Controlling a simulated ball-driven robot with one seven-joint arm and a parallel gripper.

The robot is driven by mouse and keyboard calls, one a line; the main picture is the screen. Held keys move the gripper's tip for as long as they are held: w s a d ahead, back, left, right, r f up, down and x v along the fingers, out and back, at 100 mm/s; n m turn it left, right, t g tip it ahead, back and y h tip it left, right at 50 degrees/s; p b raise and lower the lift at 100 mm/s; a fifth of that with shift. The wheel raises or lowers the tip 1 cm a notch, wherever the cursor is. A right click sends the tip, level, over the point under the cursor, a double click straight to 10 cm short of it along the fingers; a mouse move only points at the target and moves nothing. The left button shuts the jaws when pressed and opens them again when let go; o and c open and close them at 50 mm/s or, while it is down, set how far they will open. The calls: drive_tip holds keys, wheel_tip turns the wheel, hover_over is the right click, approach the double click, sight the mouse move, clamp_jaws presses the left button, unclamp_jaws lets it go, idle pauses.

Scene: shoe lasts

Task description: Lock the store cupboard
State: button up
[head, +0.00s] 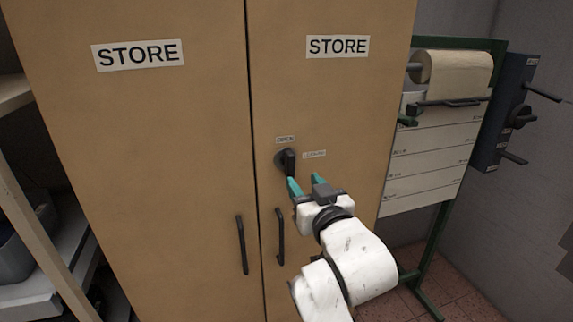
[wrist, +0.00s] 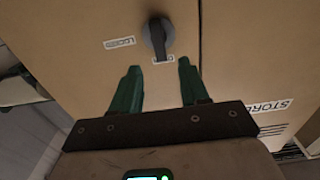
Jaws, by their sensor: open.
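The store cupboard (head: 190,120) has two tan doors, each with a STORE label; both look closed, with a thin dark seam between them. A dark turn knob (head: 287,161) is on the right door. It has a label reading OPEN (head: 285,139) above it and a LOCKED label (head: 314,154) to its right. In the wrist view, the knob (wrist: 159,37) has its grip bar pointing at the OPEN label (wrist: 162,60). My gripper (head: 306,182) is open and empty, just below and right of the knob. Its green fingers (wrist: 159,67) are apart, short of the knob.
Two black door handles (head: 241,245) (head: 280,236) stand out below the knob, near the seam. A green-framed rack with a paper roll (head: 458,73) is at the right, beside a dark panel with pegs (head: 505,112). Shelves (head: 30,225) are at the left.

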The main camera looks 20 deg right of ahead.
sight(292, 166)
drive_tip(key=w+p, duration=0.1)
drive_tip(key=w, duration=0.7)
drive_tip(key=shift+w, duration=0.2)
clamp_jaws()
